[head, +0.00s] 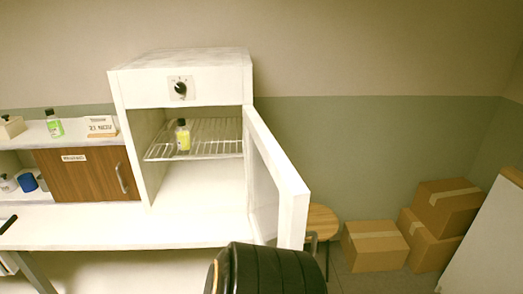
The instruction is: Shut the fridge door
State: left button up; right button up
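The white fridge (180,62) stands on the counter, with a black dial on its top front panel. Its door (297,205) is hinged at the right side and stands wide open, swung out toward me. Inside, a bottle with yellow-green liquid and a black cap (183,135) stands upright on the wire shelf (215,137). The space below the shelf looks empty. Neither of my grippers can be made out in the head view. A dark, ridged rounded shape (270,268) at the bottom edge is in front of the door's lower part; I cannot tell what it is.
Left of the fridge is a wooden cabinet front (85,174) with a shelf above, holding a green bottle (55,124) and a small sign (101,125). A round wooden stool (322,220) and several cardboard boxes (374,246) are right of the door. The white counter (130,228) before the fridge is mostly clear.

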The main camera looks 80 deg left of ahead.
aim_at(270, 179)
jog(key=i+u, duration=0.15)
jog(key=u, duration=0.35)
jog(key=i+u, duration=0.2)
jog(key=u, duration=0.3)
jog(key=i+u, duration=0.15)
jog(key=u, duration=0.35)
jog(key=i+l+u, duration=0.15)
jog(key=u, duration=0.3)
jog(key=i+u, duration=0.15)
jog(key=u, duration=0.25)
jog(key=i+l+u, duration=0.1)
jog(key=u, duration=0.3)
jog(key=i+l+u, duration=0.1)
jog(key=u, duration=0.3)
jog(key=i+l+u, duration=0.2)
jog(key=u, duration=0.2)
jog(key=i+l+u, duration=0.1)
jog(key=u, duration=0.3)
jog(key=l, duration=0.1)
